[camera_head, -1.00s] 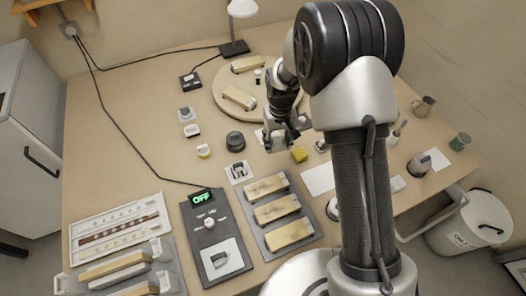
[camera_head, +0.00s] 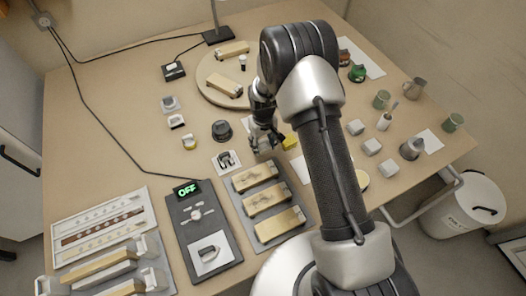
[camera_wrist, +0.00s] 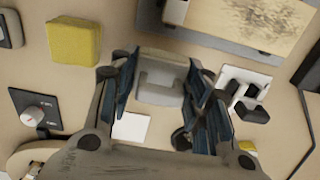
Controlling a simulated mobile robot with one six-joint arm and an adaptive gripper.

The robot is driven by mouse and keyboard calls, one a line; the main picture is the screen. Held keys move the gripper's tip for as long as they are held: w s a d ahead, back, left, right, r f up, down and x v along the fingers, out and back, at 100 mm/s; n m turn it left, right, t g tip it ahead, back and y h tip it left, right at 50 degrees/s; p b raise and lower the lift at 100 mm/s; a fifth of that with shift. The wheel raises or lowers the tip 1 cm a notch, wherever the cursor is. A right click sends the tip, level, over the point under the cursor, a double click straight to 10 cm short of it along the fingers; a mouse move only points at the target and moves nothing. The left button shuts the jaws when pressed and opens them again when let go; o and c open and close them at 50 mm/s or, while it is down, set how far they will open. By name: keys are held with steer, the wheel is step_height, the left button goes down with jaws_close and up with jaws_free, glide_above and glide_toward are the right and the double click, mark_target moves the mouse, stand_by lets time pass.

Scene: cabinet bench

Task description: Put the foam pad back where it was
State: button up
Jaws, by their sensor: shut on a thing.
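My gripper (camera_head: 264,142) is shut on a grey block (camera_wrist: 160,82), which shows between the blue-lined fingers in the wrist view. It may be the foam pad; its face is partly hidden by the fingers. In the head view the gripper is over the middle of the bench, just behind the tray of wooden blocks. A yellow block (camera_wrist: 73,42) lies on the bench beside the gripper, apart from it; it also shows in the head view (camera_head: 290,142), partly hidden. A small white square (camera_wrist: 131,127) lies flat on the bench below the fingers.
A white card with a black part (camera_head: 227,160) lies left of the gripper. The grey tray (camera_head: 237,200) holds wooden blocks (camera_head: 267,200). Cups (camera_head: 381,99) are at right.

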mark_target(263, 150)
steer(key=shift+f+b, duration=0.55)
steer(key=shift+f, duration=1.6)
steer(key=o, duration=0.6)
steer(key=shift+f, duration=0.2)
steer(key=shift+c, duration=0.2)
steer(key=o, duration=0.5)
steer(key=shift+c, duration=0.2)
steer(key=shift+r, duration=0.2)
step_height(263, 150, up, 12)
steer(key=p, duration=0.3)
steer(key=shift+r, duration=0.1)
